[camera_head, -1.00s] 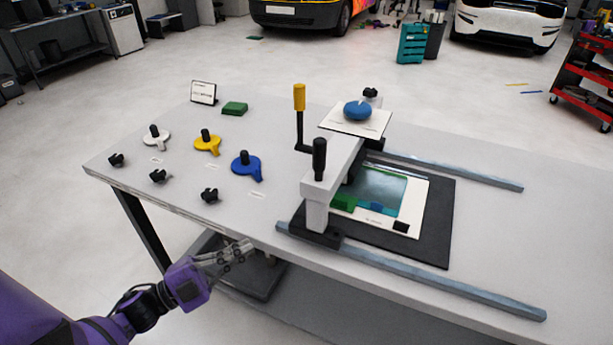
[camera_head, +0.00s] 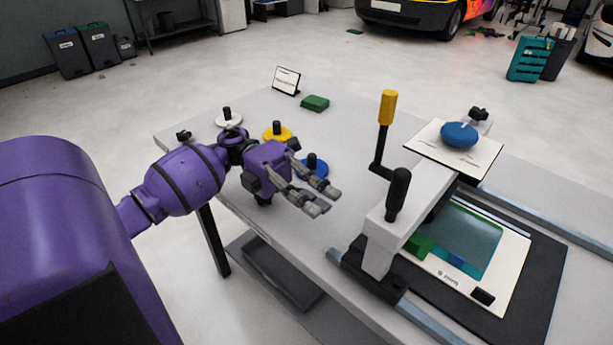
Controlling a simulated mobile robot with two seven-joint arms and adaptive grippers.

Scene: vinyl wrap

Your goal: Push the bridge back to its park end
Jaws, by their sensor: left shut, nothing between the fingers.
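The bridge (camera_head: 428,199) is a light grey beam spanning the two rails, with a black knob handle (camera_head: 397,194) on its near end and a yellow-gripped crank (camera_head: 387,108) beside it. A white plate (camera_head: 425,139) with a blue dome (camera_head: 460,134) sits on its far part. The bridge stands at the left part of the rails, over the left edge of the framed panel. My left gripper (camera_head: 322,202) is shut and empty, above the table to the left of the bridge, apart from it. My right gripper is not in view.
The near rail (camera_head: 429,321) and far rail (camera_head: 547,217) run to the right. A black mat (camera_head: 545,290) bears a white-framed panel (camera_head: 512,265). White, yellow (camera_head: 277,132) and blue (camera_head: 317,166) discs, a green block (camera_head: 315,103) and a sign (camera_head: 286,80) stand at the left.

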